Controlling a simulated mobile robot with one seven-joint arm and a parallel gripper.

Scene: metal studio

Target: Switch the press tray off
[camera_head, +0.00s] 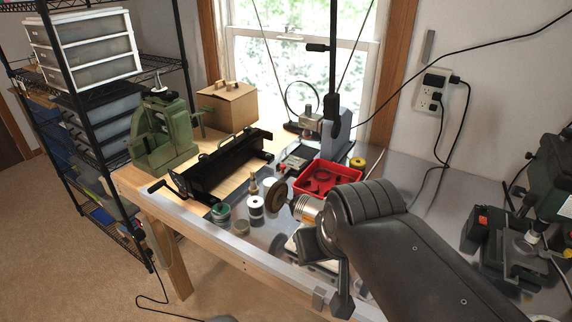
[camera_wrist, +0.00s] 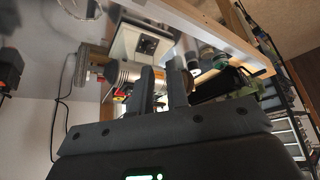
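I cannot tell for sure which thing is the press tray. A grey-white box with a dark control panel (camera_wrist: 147,45) shows beyond my fingers in the wrist view; its switch position is too small to read. A metal motor cylinder (camera_head: 309,209) with a brown disc (camera_head: 280,200) is beside my arm in the head view. A red tray (camera_head: 328,177) with dark parts lies behind it. A green press (camera_head: 165,131) stands at the far left of the bench. My gripper (camera_wrist: 161,72) shows two fingers with a narrow gap and nothing between them. My arm largely hides it in the head view.
A black folding machine (camera_head: 220,166) and several small jars (camera_head: 255,206) stand left of the motor. A cardboard box (camera_head: 227,106) is at the back. A drill press (camera_head: 548,190) stands at the right. Cords hang from the wall outlet (camera_head: 431,91).

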